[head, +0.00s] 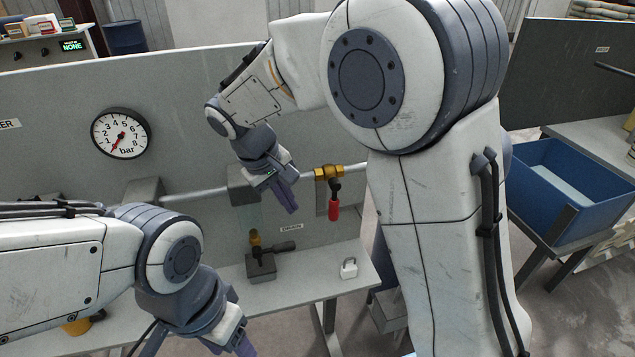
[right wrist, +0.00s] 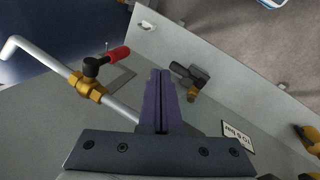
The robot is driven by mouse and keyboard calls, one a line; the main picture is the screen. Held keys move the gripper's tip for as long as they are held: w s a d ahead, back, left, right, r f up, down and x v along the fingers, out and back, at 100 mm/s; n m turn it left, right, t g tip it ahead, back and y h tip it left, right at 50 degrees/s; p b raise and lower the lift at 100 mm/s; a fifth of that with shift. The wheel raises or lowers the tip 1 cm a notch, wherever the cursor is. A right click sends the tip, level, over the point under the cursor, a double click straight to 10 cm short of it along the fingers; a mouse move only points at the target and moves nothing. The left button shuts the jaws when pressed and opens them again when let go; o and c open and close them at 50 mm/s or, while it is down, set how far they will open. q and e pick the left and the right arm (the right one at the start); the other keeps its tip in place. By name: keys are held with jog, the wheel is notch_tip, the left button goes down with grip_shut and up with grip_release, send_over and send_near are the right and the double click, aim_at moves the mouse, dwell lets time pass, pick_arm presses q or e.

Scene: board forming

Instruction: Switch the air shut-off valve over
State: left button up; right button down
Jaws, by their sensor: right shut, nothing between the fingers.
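The air shut-off valve (head: 328,172) has a brass body on a grey pipe, with a black lever ending in a red grip (head: 333,211). The grip hangs down, across the pipe. In the right wrist view the brass body (right wrist: 88,87) and red grip (right wrist: 117,53) are left of the fingers. My right gripper (head: 291,208) is shut and empty, left of the red grip and apart from it; its closed fingers show in the wrist view (right wrist: 160,74). My left gripper (head: 246,350) is at the bottom edge, partly cut off, so its jaw state is unclear.
A round bar gauge (head: 121,133) is on the grey panel (head: 190,100), its red needle pointing lower left. A dark block with a black lever (head: 262,265) and a padlock (head: 348,269) are on the bench below. A blue bin (head: 560,190) stands at right.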

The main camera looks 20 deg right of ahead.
aim_at(334, 200)
pick_arm(q)
notch_tip(334, 200, up, 5)
jog(key=p, duration=0.4)
jog(key=shift+r+p, duration=0.2)
jog(key=shift+p, duration=0.1)
pick_arm(e)
jog(key=w+d+f, duration=0.4)
jog(key=d+f, duration=0.4)
jog(key=shift+w+d+f+h, duration=0.15)
jog(key=shift+w+f+h, duration=0.1)
jog(key=shift+w+h, duration=0.1)
pick_arm(q)
jog(key=shift+f, duration=0.1)
